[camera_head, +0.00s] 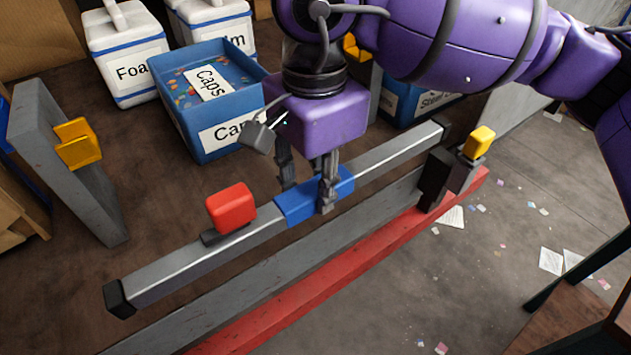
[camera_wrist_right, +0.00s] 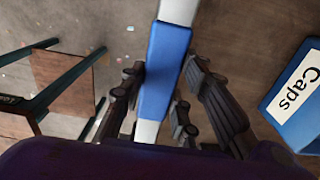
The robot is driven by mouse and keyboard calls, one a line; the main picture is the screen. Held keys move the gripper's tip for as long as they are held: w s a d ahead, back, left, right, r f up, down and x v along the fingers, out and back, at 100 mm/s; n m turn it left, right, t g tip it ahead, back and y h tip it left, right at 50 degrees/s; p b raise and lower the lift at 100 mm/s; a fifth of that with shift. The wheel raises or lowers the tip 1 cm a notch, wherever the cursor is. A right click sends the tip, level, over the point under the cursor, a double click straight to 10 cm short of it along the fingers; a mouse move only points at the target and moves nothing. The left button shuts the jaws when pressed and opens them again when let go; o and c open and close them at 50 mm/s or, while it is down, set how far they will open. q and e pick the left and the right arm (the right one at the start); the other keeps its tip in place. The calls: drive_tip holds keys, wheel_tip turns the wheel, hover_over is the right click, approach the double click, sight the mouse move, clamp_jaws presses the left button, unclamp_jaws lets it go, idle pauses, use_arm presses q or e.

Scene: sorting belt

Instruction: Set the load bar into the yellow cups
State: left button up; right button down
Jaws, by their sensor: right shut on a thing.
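The load bar (camera_head: 200,260) is a long grey bar with black end caps and a blue sleeve (camera_head: 300,203) near its middle. My right gripper (camera_head: 308,192) is shut on the blue sleeve, with fingers on both sides of it; the wrist view also shows the sleeve (camera_wrist_right: 165,72) between the fingers. A red block (camera_head: 231,208) on a dark base sits at the bar. One yellow cup (camera_head: 78,143) is on a grey post at the left, another (camera_head: 479,142) near the bar's far right end. A third yellow piece (camera_head: 352,47) is partly hidden behind my right arm. My left gripper is not in view.
A grey and red rail (camera_head: 330,290) runs alongside the bar, with a black block (camera_head: 436,180) on it. A blue Caps bin (camera_head: 222,137) and white tubs (camera_head: 120,40) stand behind. Paper scraps lie on the floor; a brown stool (camera_head: 575,325) is at the lower right.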

sight(316, 186)
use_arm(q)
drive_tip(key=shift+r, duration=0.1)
use_arm(e)
drive_tip(key=shift+r, duration=0.15)
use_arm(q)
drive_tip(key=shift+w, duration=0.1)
